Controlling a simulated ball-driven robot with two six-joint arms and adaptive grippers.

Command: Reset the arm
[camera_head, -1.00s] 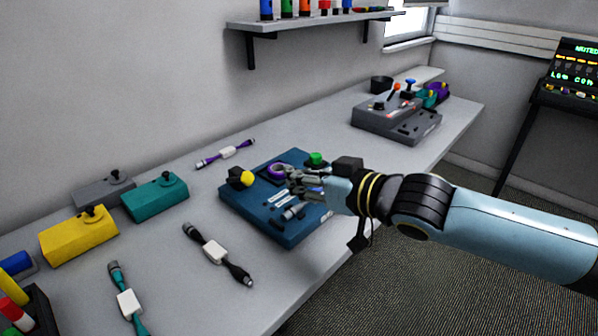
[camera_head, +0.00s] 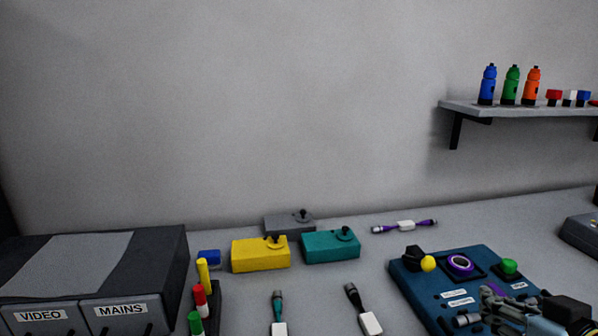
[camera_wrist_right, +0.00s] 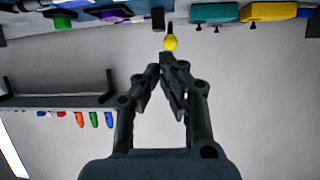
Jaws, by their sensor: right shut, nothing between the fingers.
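My right gripper (camera_head: 492,302) is at the lower right of the head view, in front of the blue control panel (camera_head: 405,284). In the right wrist view my right gripper (camera_wrist_right: 167,66) has its fingertips together with nothing between them. The yellow ball knob (camera_wrist_right: 170,43) of the panel appears just beyond the tips there; I cannot tell the gap. The panel also carries a purple ring (camera_head: 460,263) and a green button (camera_head: 509,267). The right forearm is mostly out of the head view. My left gripper is in neither view.
Yellow (camera_head: 260,255), teal (camera_head: 331,249) and grey (camera_head: 290,223) boxes stand on the table. A dark VIDEO/MAINS unit (camera_head: 155,270) stands left. A shelf (camera_head: 520,109) with bottles hangs right.

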